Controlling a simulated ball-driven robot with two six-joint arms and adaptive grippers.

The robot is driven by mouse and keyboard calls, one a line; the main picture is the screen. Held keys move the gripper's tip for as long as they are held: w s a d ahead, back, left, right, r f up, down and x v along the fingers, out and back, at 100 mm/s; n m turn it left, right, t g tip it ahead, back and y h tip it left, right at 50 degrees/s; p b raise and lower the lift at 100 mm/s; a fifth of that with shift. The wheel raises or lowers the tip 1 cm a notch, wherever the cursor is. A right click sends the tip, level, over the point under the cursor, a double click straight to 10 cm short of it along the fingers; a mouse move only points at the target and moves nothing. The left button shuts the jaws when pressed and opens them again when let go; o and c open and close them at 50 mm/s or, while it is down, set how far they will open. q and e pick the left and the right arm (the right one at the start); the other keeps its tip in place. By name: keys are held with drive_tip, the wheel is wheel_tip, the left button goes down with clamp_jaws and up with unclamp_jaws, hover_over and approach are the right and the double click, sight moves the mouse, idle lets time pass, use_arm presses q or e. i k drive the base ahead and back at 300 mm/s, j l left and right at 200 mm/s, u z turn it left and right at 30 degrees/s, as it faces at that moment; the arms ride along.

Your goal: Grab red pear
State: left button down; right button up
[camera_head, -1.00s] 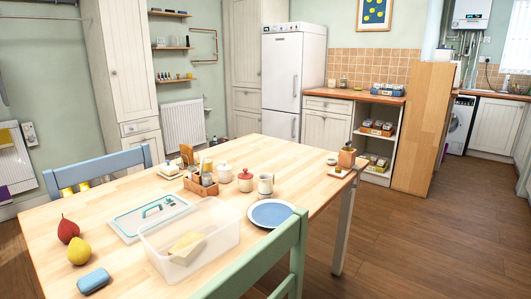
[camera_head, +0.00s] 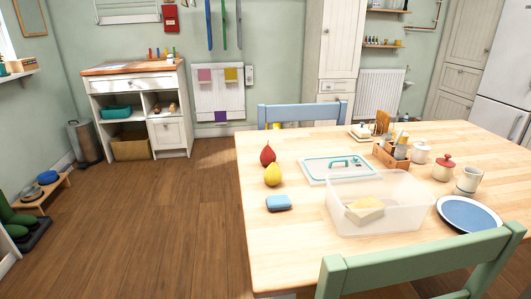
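The red pear (camera_head: 267,155) stands upright on the wooden table (camera_head: 290,240), near its left edge. A yellow pear (camera_head: 272,175) stands just in front of it, close by. Neither of my grippers shows in the head view, so their state and distance from the pear cannot be seen.
A blue chair (camera_head: 300,112) stands behind the table and a green chair (camera_head: 420,265) in front. The floor (camera_head: 150,230) left of the table is clear.

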sight(267, 154)
drive_tip(key=i+j+z, duration=0.2)
drive_tip(key=j+z, duration=0.25)
drive_tip(key=i+j+z, duration=0.2)
drive_tip(key=z, duration=0.25)
drive_tip(key=j, duration=0.1)
